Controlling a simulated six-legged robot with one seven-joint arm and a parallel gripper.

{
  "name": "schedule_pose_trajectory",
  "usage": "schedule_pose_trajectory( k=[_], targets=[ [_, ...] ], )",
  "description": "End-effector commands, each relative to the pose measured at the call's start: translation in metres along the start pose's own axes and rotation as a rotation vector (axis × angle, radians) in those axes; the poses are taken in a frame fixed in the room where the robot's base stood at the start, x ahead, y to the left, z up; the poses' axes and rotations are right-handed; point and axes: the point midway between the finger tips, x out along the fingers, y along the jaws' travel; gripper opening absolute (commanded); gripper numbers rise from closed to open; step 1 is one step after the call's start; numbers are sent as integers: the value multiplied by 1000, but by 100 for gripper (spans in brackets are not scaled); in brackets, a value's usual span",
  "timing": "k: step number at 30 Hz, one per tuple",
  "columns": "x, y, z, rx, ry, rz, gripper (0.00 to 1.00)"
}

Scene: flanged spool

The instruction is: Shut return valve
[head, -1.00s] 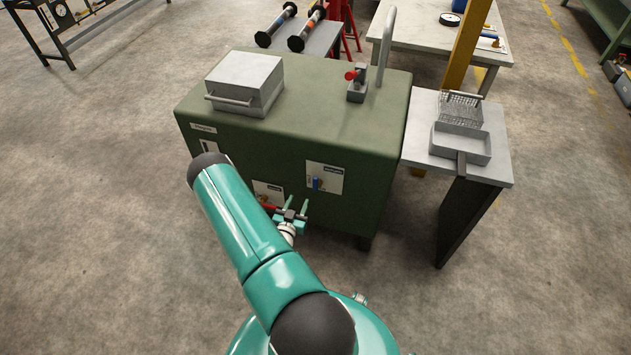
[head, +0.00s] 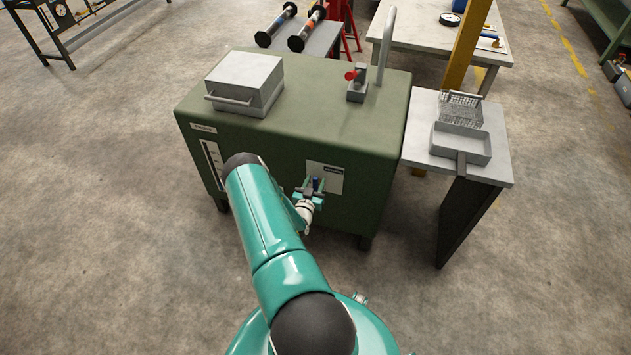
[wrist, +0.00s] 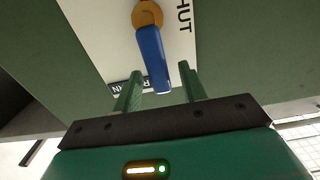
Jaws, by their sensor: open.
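The return valve is a blue lever (head: 316,184) on a white plate (head: 327,172) on the front of the green cabinet (head: 360,190). In the wrist view the blue lever (wrist: 152,58) hangs from a brass hub (wrist: 147,15), slightly slanted. The plate there shows the letters HUT and a dark label, partly covered. My gripper (head: 312,185) is at the lever, open. In the wrist view my gripper (wrist: 160,75) has one finger on each side of the lever's free end, with gaps showing. I cannot tell how deep the lever sits between them.
A lidded grey box (head: 245,83) and a small fitting with a red knob (head: 355,83) are on the cabinet top. A side table (head: 487,172) with a basket and tray stands to the right. My arm covers part of the cabinet front.

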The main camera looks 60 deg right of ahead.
Motion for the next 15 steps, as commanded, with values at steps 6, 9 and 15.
schedule_pose_trajectory(
  k=[6, 9, 15],
  targets=[
    [10, 0, 0, 0, 0, -2, 42],
    [10, 0, 0, 0, 0, -2, 42],
    [10, 0, 0, 0, 0, -1, 20]
  ],
)
